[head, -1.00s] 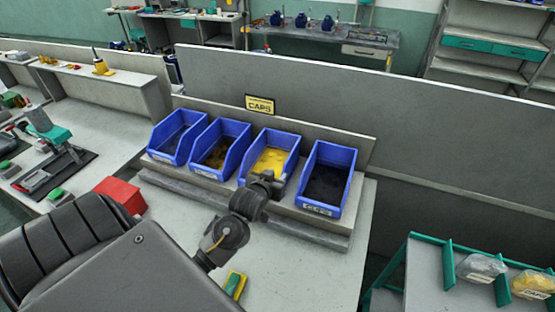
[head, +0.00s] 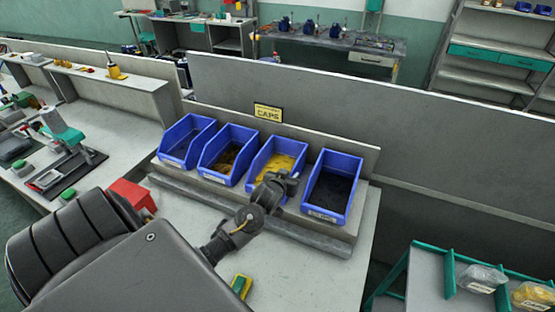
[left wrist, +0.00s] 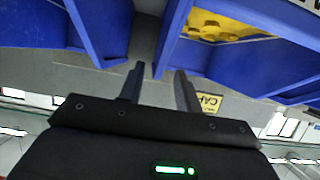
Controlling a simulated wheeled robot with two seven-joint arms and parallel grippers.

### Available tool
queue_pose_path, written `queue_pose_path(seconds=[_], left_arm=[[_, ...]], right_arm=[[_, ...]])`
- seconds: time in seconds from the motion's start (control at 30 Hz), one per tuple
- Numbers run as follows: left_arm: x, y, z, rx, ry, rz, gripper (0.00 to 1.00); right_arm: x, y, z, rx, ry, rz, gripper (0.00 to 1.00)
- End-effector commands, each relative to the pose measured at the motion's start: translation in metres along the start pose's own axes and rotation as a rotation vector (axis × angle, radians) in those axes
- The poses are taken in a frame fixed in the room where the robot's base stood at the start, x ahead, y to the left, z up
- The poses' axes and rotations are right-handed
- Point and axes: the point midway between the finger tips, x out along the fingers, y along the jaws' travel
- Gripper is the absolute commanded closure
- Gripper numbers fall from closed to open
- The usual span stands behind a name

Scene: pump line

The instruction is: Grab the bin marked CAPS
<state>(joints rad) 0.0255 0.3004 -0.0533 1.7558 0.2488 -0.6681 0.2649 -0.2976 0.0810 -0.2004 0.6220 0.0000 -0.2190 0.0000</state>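The blue bin with yellow pieces (head: 278,146) is third from the left in a row of blue bins, under a yellow CAPS sign (head: 268,113). My left gripper (head: 284,180) is at this bin's front and hides its front label. In the left wrist view my left gripper (left wrist: 159,67) has its two fingers apart. The blue wall of the yellow-piece bin (left wrist: 172,42) runs close to the fingertips; I cannot tell if they touch it. The sign also shows in the left wrist view (left wrist: 208,103). My right gripper is not in view.
A dark-filled bin (head: 318,205) stands to the right and a brown-filled bin (head: 210,172) to the left. A grey panel (head: 420,140) rises behind. A red box (head: 131,195) and a green-yellow item (head: 241,286) are on the table. The front right of the table is clear.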

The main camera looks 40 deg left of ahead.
Motion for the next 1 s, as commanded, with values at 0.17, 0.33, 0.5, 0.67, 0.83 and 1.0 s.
queue_pose_path(seconds=[0.17,0.33,0.5,0.67,0.83,1.0], left_arm=[[0.022,0.002,-0.004,0.0,-0.001,-0.002,0.66],[0.032,0.003,-0.002,0.0,-0.001,0.0,0.66],[0.033,0.003,-0.002,0.0,-0.001,0.0,0.66],[0.033,0.003,-0.002,0.0,-0.001,0.0,0.79],[0.033,0.003,-0.002,0.0,-0.001,0.0,1.0],[0.033,0.003,-0.002,0.0,-0.001,0.0,1.0]], right_arm=[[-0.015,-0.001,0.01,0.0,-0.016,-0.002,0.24],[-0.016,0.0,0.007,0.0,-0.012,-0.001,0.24],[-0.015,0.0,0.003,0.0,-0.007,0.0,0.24],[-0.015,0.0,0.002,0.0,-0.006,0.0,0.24],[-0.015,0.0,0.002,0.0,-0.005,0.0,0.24],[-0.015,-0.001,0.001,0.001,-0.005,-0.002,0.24]])
